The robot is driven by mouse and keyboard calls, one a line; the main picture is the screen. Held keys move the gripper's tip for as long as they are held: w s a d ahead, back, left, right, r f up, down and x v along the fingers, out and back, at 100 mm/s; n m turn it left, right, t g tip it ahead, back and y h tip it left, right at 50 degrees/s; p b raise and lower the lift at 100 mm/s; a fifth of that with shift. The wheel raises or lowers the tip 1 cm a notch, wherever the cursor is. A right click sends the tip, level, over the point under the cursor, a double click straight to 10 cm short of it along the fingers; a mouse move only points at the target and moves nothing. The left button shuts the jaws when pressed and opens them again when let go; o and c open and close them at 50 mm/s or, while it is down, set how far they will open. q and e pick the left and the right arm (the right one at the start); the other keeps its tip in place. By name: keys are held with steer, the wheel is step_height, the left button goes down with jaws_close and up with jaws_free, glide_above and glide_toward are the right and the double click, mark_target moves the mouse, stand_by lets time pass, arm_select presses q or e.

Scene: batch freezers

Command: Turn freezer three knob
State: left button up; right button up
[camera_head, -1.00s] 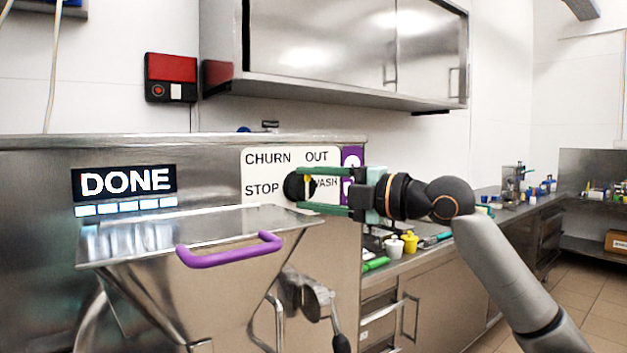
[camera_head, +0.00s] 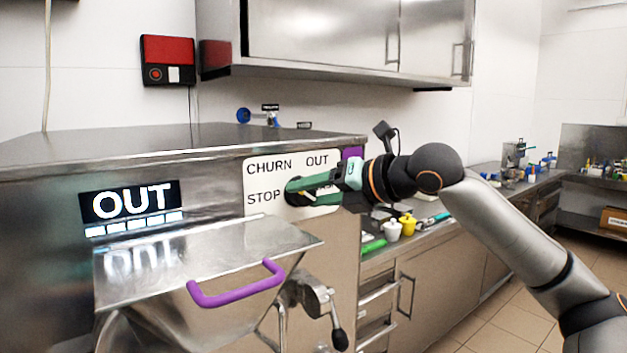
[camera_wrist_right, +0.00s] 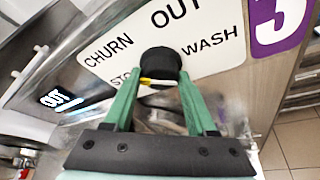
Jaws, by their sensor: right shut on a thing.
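The black round knob (camera_head: 292,194) sits on a white label plate (camera_head: 266,186) marked CHURN, OUT, STOP and WASH. My right gripper (camera_head: 302,189) is shut on the knob, its green fingers hiding part of the knob and the WASH label. In the right wrist view the knob (camera_wrist_right: 160,64) lies between the fingertips of my right gripper (camera_wrist_right: 158,79), with a yellow mark at its lower edge. A purple sign with a 3 (camera_wrist_right: 278,24) is beside the plate. The freezer display (camera_head: 130,201) reads OUT. My left gripper is not in view.
A steel hopper lid with a purple handle (camera_head: 236,285) juts out below the display. A black-ended lever (camera_head: 339,339) hangs below the plate. A counter with white and yellow containers (camera_head: 407,224) runs to the right. Steel cabinets (camera_head: 345,40) hang above.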

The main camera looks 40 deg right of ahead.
steer(key=n+h+p, duration=0.1)
steer(key=r+n+h+p, duration=0.1)
steer(key=p, duration=0.1)
steer(key=shift+r+n, duration=0.25)
steer(key=shift+n, duration=0.15)
steer(key=shift+w+f+n+g+h+p, duration=0.15)
steer(key=shift+n+g+h+p, duration=0.25)
steer(key=shift+n+h+p, duration=1)
steer(key=shift+f+m+y+p, duration=0.1)
steer(key=shift+m+y+p, duration=0.2)
steer(key=shift+y+p, duration=0.25)
steer(key=o, duration=1)
steer(key=shift+c, duration=0.2)
steer(key=o, duration=0.4)
steer(key=shift+w+a+f, duration=0.15)
steer(key=shift+f, duration=0.1)
